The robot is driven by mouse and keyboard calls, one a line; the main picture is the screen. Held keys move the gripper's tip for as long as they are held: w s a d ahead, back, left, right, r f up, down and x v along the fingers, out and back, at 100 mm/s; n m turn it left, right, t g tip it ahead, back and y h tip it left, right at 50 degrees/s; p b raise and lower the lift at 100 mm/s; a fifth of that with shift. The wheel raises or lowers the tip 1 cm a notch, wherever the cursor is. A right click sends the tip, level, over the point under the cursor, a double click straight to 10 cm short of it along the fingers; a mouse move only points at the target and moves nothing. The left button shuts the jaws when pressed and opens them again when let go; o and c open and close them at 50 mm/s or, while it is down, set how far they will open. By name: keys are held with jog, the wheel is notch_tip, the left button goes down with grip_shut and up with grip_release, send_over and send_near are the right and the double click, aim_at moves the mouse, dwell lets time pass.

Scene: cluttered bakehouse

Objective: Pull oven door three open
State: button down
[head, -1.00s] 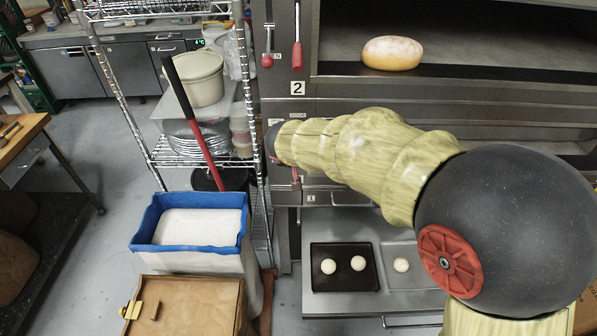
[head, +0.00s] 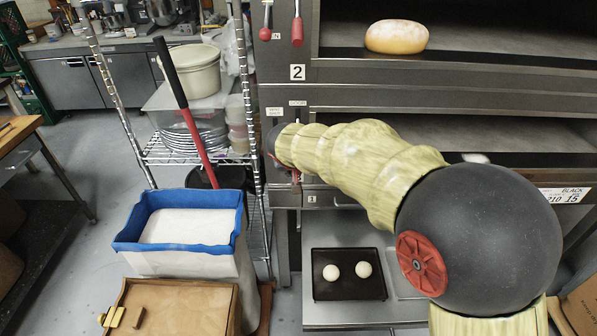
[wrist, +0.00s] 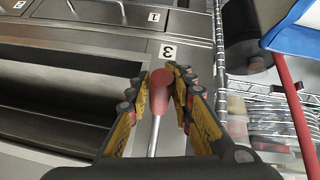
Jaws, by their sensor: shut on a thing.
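In the wrist view my gripper (wrist: 158,78) has a finger on each side of the red grip of a lever (wrist: 160,92) and is shut on it. The lever's metal rod runs back toward the wrist. A white label 3 (wrist: 168,52) is on the steel front just beyond the grip. Left of the lever is a long dark oven opening (wrist: 60,90). In the head view the arm hides most of the gripper and lever. The oven's lower deck opening (head: 450,130) shows behind my arm, with a pale floor. I cannot tell how far the door has swung.
The upper deck holds a round loaf (head: 397,37). Below, a black tray (head: 348,293) holds two dough balls. A wire rack (head: 260,215), a blue-rimmed flour bin (head: 130,246) and a brown box (head: 190,300) stand at left. Floor is clear farther left.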

jog(key=shift+b+x, duration=0.95)
jog(key=shift+x, duration=0.75)
jog(key=shift+w+a+r, duration=0.1)
jog(key=shift+w+a, duration=0.1)
jog(key=shift+a, duration=0.05)
jog(key=shift+r, duration=0.15)
jog(key=c, duration=2)
grip_release()
jog(key=o, duration=0.4)
jog(key=v, duration=1.1)
jog(key=shift+s+r, duration=0.2)
jog(key=shift+s, duration=0.15)
